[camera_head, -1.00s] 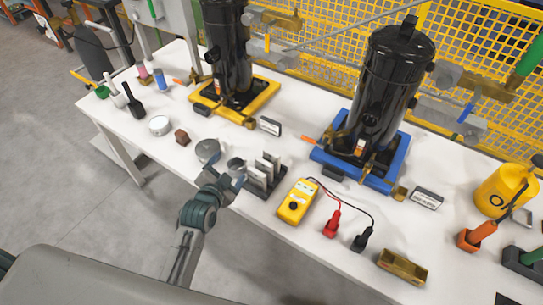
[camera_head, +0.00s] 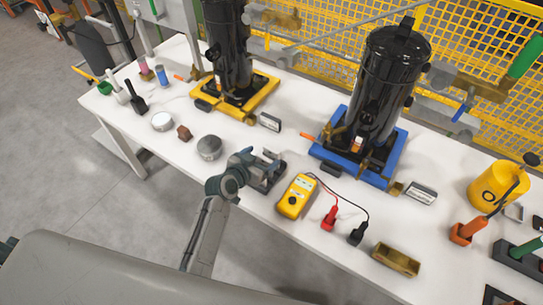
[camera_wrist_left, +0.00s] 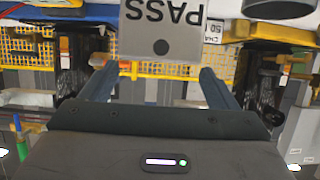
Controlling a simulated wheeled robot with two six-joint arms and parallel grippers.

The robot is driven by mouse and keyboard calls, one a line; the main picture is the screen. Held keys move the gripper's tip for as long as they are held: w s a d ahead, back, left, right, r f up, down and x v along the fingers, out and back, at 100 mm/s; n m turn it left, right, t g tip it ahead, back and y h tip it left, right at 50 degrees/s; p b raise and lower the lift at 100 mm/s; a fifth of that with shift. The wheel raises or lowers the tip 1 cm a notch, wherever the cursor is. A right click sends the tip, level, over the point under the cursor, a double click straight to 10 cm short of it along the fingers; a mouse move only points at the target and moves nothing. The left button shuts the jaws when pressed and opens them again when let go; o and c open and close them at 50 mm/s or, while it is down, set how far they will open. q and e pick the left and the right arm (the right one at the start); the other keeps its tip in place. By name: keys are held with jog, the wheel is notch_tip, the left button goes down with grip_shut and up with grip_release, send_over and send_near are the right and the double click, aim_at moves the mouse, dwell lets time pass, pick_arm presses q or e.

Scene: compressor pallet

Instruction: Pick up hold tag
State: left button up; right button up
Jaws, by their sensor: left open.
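A dark tag rack (camera_head: 268,184) stands near the front edge of the white table, holding upright grey tags partly covered by my left gripper (camera_head: 258,164). My left gripper is open at the rack. In the left wrist view, a grey tag reading PASS (camera_wrist_left: 162,28) appears upside down, ahead of and between the two open fingers (camera_wrist_left: 157,75). I cannot make out a tag reading HOLD in either view. Whether the fingers touch any tag cannot be told. My right gripper is not in view.
A round grey tin (camera_head: 209,148) stands left of the rack, and a yellow multimeter (camera_head: 296,196) with red and black leads lies close on its right. Black cylinders on a yellow frame (camera_head: 262,98) and a blue frame (camera_head: 398,160) stand behind.

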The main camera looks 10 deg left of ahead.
aim_at(271, 150)
pick_arm(q)
jog(key=shift+p+x, duration=0.65)
jog(key=shift+x, duration=1.6)
jog(key=c, duration=1.3)
jog(key=shift+r, duration=0.1)
